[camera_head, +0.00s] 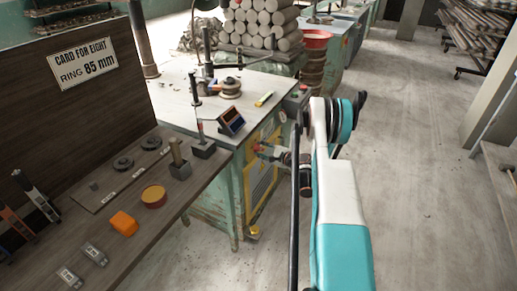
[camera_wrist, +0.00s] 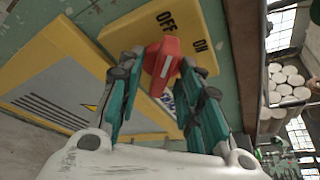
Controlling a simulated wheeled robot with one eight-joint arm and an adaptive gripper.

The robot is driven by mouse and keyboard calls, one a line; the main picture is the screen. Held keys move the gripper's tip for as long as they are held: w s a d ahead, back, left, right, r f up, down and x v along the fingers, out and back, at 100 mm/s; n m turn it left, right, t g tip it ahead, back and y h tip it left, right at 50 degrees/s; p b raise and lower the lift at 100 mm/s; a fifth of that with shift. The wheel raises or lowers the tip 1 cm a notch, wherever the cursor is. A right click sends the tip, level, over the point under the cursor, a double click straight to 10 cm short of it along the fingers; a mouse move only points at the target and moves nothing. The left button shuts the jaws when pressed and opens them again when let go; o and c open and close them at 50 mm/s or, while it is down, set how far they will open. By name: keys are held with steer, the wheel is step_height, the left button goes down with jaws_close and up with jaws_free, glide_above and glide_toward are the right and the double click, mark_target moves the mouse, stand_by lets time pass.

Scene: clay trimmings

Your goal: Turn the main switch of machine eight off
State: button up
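The main switch, a red knob (camera_wrist: 162,64) with a white stripe, sits on a yellow plate (camera_wrist: 128,38) marked OFF and ON. The OFF mark is at the top and the ON mark is to its right. My gripper (camera_wrist: 163,68) has its two teal fingers on either side of the knob, with the tips against its sides. In the head view my gripper (camera_head: 268,153) is at the front of the green machine (camera_head: 224,172), mostly hidden by my wrist. I cannot tell exactly which mark the stripe points to.
A dark bench (camera_head: 75,207) with an orange block (camera_head: 123,223) and a round tin (camera_head: 153,196) stands at the left. A sign (camera_head: 83,63) reads "CARD FOR EIGHT, RING 85 mm". The floor (camera_head: 420,170) at the right is clear.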

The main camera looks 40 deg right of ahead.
jaws_close()
stand_by(0.3)
steer(key=n+t+h, duration=0.1)
steer(key=n, duration=0.1)
steer(key=shift+f+n, duration=0.1)
steer(key=shift+n, duration=0.3)
steer(key=shift+s+a+f+n+t, duration=0.1)
steer(key=shift+n+t, duration=0.8)
steer(key=shift+n, duration=1)
jaws_free()
